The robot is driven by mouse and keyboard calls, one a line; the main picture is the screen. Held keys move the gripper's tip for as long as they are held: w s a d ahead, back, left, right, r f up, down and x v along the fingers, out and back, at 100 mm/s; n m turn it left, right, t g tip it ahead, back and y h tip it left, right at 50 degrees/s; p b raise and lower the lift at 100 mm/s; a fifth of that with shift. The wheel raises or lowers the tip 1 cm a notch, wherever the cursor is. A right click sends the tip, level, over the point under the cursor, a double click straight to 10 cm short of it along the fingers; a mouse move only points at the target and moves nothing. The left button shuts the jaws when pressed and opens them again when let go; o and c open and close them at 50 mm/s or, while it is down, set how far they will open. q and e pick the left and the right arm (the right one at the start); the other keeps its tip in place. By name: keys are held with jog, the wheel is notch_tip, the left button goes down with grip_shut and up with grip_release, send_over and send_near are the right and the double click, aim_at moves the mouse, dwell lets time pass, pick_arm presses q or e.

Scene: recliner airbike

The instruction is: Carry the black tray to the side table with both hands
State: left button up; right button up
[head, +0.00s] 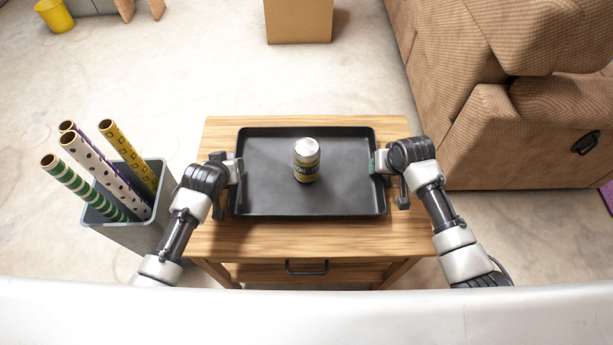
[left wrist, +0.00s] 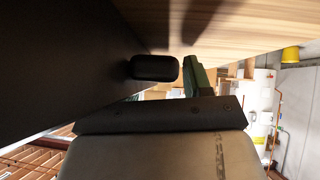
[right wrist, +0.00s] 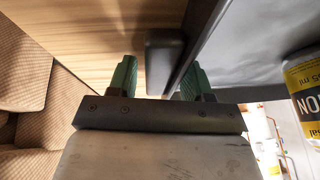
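The black tray (head: 340,200) is level over the top of a wooden table (head: 300,232), probably the side table; it looks to be resting there. A yellow and black can with a silver top (head: 307,160) stands upright on it, also seen in the right wrist view (right wrist: 306,95). My left gripper (head: 238,168) is at the tray's left rim; one green finger (left wrist: 198,78) shows beside the black handle (left wrist: 155,68), the other is hidden. My right gripper (head: 378,163) is at the right rim, its fingers (right wrist: 158,80) apart around the handle (right wrist: 163,62) and wall, with a gap visible.
A grey bin (head: 125,232) with several patterned rolls stands close left of the table. A brown recliner (head: 470,110) stands to the right. A cardboard box (head: 298,22) is beyond the table, and a yellow bucket (head: 54,15) is far left. Open floor lies behind the table.

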pick_arm(q)
jog(key=shift+o, duration=0.5)
pick_arm(e)
jog(key=shift+o, duration=0.5)
jog(key=shift+s+r, duration=0.2)
jog(key=shift+r, duration=0.35)
pick_arm(q)
jog(key=d+v, duration=0.1)
jog(key=v, duration=1.1)
jog(key=shift+a, duration=0.5)
pick_arm(e)
jog(key=v, duration=1.1)
jog(key=shift+d, duration=0.1)
